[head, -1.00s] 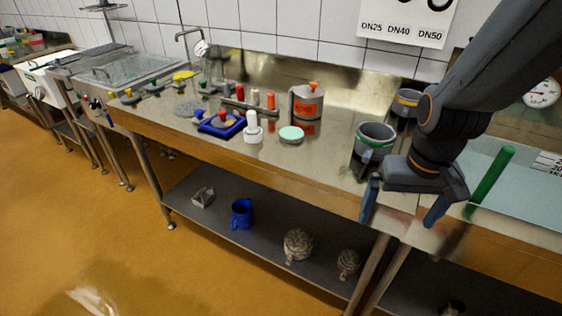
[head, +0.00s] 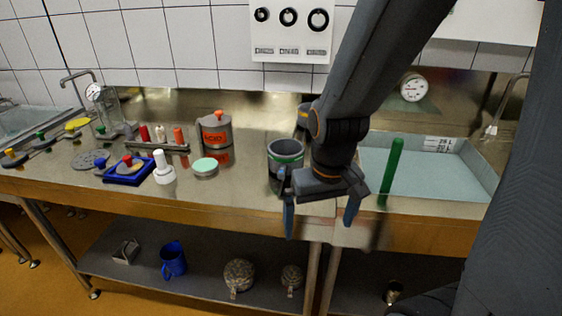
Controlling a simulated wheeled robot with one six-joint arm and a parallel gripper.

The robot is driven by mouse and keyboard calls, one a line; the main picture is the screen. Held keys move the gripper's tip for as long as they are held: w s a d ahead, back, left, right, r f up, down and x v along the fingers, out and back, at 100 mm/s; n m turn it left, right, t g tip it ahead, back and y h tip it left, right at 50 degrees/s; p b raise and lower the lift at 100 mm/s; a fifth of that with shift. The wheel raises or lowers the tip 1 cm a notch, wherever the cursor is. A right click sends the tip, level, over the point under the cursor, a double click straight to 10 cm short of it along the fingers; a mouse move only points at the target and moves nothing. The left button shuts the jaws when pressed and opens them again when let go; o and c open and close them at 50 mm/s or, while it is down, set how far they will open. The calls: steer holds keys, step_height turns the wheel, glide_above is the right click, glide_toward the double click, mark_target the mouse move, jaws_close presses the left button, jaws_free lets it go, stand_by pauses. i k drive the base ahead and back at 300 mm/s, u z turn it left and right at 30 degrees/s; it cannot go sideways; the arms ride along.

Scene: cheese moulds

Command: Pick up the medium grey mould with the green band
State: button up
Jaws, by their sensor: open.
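The grey mould with the green band (head: 284,151) stands upright on the steel worktop, open at the top, just left of my gripper. My gripper (head: 320,218) is open and empty, its two blue fingers pointing down in front of the worktop's front edge. The left finger overlaps the lower right part of the mould in the picture; I cannot tell whether they touch. Another mould with a yellow-orange band (head: 303,112) stands behind, mostly hidden by my arm.
To the left stand a steel pot with an orange label (head: 215,138), a mint-lidded tub (head: 205,167), a white bottle (head: 163,170) and a blue tray (head: 113,178). A green upright rod (head: 391,170) stands right, by a sink basin (head: 440,165). A lower shelf (head: 205,270) holds several items.

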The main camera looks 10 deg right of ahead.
mark_target(285, 162)
steer(key=u, duration=0.9)
steer(key=k, duration=1)
steer(key=z, duration=0.95)
steer(key=i, duration=0.5)
steer(key=z, duration=0.05)
